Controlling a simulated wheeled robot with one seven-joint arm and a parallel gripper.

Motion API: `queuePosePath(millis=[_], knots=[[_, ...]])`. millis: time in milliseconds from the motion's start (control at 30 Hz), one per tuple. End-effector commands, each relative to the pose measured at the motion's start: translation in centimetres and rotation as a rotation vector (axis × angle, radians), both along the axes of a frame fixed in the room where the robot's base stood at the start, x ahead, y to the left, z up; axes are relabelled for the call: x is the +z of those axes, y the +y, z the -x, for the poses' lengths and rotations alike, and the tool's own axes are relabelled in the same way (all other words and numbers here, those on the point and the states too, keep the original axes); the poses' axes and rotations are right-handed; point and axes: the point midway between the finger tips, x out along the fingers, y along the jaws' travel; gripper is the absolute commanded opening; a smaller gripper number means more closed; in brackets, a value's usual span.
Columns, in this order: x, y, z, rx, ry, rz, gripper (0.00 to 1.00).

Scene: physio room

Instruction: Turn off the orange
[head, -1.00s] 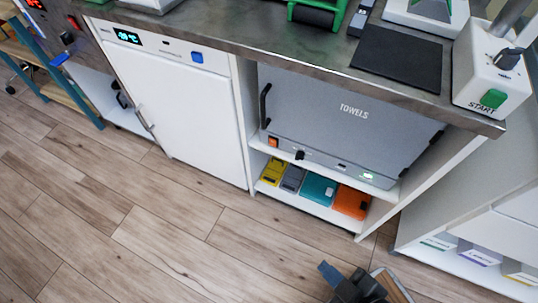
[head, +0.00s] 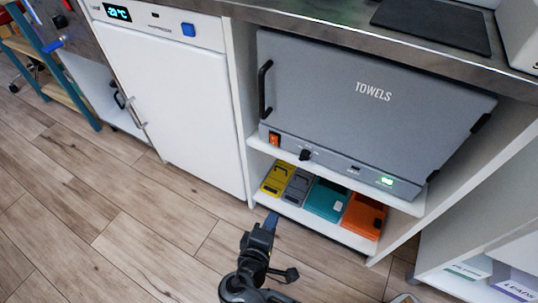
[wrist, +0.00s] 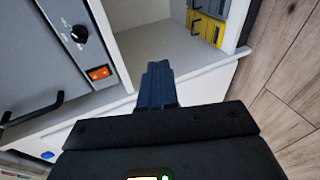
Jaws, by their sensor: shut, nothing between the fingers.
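A small orange rocker switch (head: 274,139) sits at the lower left front of the grey towel cabinet (head: 375,95), beside a black knob (head: 305,155). It also shows in the wrist view (wrist: 99,72), left of my fingers, uncovered. A green display (head: 386,181) glows at the cabinet's lower right. My gripper (head: 271,219) is shut and empty. It is in front of and below the switch, apart from it, near the lower shelf. In the wrist view its blue fingertips (wrist: 157,70) are together, near the white shelf edge.
Yellow, grey, teal and orange boxes (head: 359,216) lie on the lower shelf. A white fridge (head: 170,105) with a blue button stands to the left. The cabinet's black handle (head: 265,88) sticks out above the switch. Wooden floor in front is clear.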

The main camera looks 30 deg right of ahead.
Motion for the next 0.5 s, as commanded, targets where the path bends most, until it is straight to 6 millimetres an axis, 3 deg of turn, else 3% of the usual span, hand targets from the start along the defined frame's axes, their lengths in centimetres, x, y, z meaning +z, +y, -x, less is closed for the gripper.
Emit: queuePosePath(millis=[33,200,500], knots=[[-0.1,0.7,-1.7,-0.012,-0.034,0.053,0.00],[2.8,2.5,-5.4,-0.073,-0.155,0.221,0.00],[6.9,5.0,-8.1,-0.151,-0.311,0.375,0.00]])
